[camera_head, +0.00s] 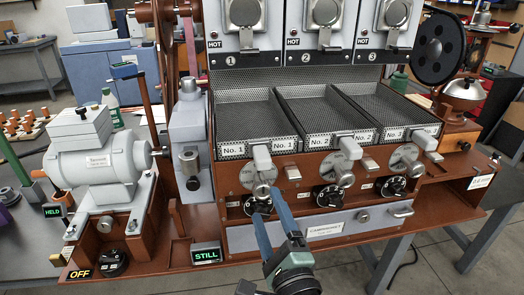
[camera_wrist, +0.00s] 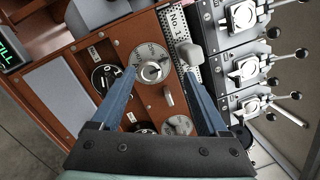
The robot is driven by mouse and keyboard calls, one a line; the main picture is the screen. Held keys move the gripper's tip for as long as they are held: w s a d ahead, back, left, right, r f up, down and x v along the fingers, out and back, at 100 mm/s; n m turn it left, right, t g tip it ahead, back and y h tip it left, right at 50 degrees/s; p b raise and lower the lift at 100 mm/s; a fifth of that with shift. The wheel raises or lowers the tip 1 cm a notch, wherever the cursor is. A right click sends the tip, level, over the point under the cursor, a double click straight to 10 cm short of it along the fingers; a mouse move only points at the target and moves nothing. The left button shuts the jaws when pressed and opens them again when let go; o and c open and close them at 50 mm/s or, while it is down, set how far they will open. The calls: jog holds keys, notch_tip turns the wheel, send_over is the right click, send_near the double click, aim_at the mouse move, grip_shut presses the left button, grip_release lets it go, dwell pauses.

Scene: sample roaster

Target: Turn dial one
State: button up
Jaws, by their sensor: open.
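Station one on the brown front panel has a round silver dial (camera_head: 250,176) with a raised metal grip at its centre. In the wrist view this silver dial (camera_wrist: 151,57) lies between and just beyond my fingertips. A black knob (camera_head: 251,206) sits below it in the head view. The same black knob (camera_wrist: 104,77) is left of my left finger in the wrist view. My gripper (camera_head: 265,201) has blue fingers spread open in front of the panel. In the wrist view my gripper (camera_wrist: 158,73) holds nothing. I cannot tell whether a fingertip touches the dial.
The No. 1 tray (camera_head: 245,118) with its pale handle (camera_head: 262,158) is just above the dial. Similar silver dials and black knobs (camera_head: 329,196) continue to the right. A grey drawer (camera_head: 325,227) is below. A "STILL" sign (camera_head: 206,255) glows green at lower left.

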aim_at(264, 193)
jog(key=s+d+f+m+g+h+p, duration=0.15)
jog(key=s+m+p, duration=0.25)
jog(key=m+p, duration=0.6)
jog(key=shift+t+y, duration=0.25)
jog(key=x, duration=1.3)
jog(key=shift+d+r, duration=0.15)
jog(key=shift+d, duration=0.2)
grip_shut()
